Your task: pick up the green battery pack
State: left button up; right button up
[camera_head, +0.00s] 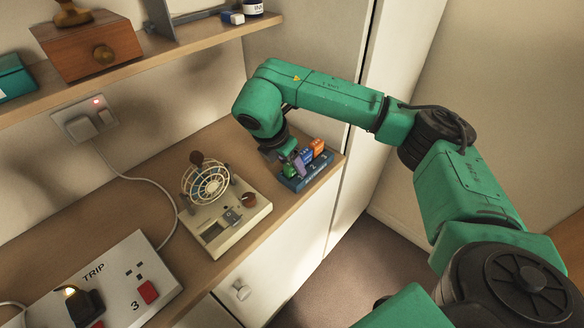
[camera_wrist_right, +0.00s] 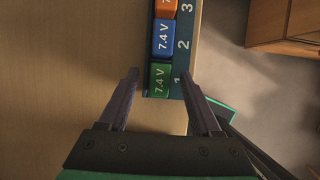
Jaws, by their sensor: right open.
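The green battery pack (camera_wrist_right: 160,80) sits in slot 1 of a blue numbered holder (camera_wrist_right: 184,62), marked 7.4 V in the right wrist view. My right gripper (camera_wrist_right: 160,73) is open, with one fingertip on each side of the green pack. I cannot tell whether the fingers touch it. In the head view the right gripper (camera_head: 292,163) points down at the near-left end of the holder (camera_head: 312,174) and largely hides the green pack. My left gripper is not in view.
A blue pack (camera_wrist_right: 166,38) and an orange pack (camera_wrist_right: 165,7) stand beside the green one. A beige device with a wire wheel (camera_head: 250,207) stands left of the holder. A white TRIP panel (camera_head: 115,270) lies farther left. The shelf (camera_head: 165,55) runs above. The desk edge is close to the holder.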

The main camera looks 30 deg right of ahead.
jog(key=shift+a, duration=0.1)
grip_shut()
jog(key=shift+r, duration=0.1)
